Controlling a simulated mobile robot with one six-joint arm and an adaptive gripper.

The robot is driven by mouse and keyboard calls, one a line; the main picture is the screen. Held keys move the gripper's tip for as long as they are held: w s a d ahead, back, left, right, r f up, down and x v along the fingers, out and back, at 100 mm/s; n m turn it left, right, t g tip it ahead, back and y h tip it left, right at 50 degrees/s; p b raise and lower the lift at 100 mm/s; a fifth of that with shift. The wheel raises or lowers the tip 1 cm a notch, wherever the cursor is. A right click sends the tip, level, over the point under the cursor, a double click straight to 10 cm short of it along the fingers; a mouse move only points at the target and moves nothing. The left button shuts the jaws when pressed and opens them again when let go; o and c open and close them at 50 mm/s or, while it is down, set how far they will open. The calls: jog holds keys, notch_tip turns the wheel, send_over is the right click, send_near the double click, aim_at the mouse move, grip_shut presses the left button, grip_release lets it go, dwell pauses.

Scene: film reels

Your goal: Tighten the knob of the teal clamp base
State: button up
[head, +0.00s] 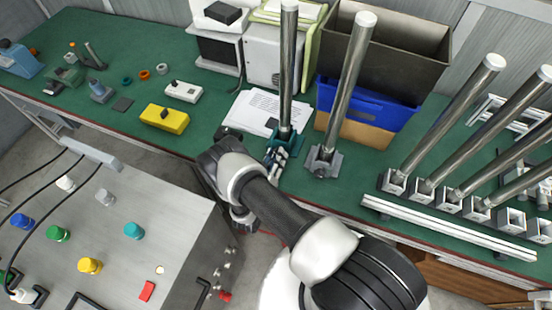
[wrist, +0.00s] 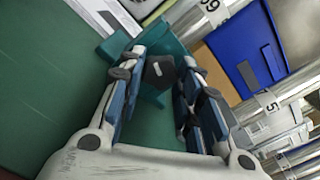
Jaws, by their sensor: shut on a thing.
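The teal clamp base (head: 291,143) stands near the table's front edge with an upright steel post (head: 288,75) in it. In the wrist view the teal base (wrist: 116,44) lies just beyond my fingertips. Its dark knob (wrist: 160,71) sits between the two blue-grey finger pads. My gripper (wrist: 164,62) is shut on the knob. In the head view my gripper (head: 274,158) is at the front of the base, and the knob is hidden there. The knob's thread is not visible.
A grey clamp base (head: 323,162) with a tilted-looking post (head: 350,80) stands close on the right. Behind are a blue bin (head: 367,103) and papers (head: 258,113). A yellow box (head: 164,118) lies left. A grey control panel (head: 120,215) stands in the left foreground.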

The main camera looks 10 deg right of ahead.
jog(key=m+b, duration=0.1)
jog(key=m, duration=0.3)
jog(key=shift+m, duration=0.3)
jog(key=m+b, duration=0.1)
jog(key=m, duration=0.2)
jog(key=shift+m, duration=0.4)
jog(key=m+b, duration=0.1)
jog(key=m, duration=0.3)
jog(key=shift+w, duration=0.1)
jog(key=m, duration=0.8)
jog(key=shift+a+r+m+b, duration=0.1)
jog(key=shift+m+b, duration=0.2)
jog(key=shift+b, duration=0.1)
jog(key=m, duration=0.3)
jog(key=shift+m, duration=0.3)
jog(key=m, duration=0.3)
jog(key=shift+m, duration=2.1)
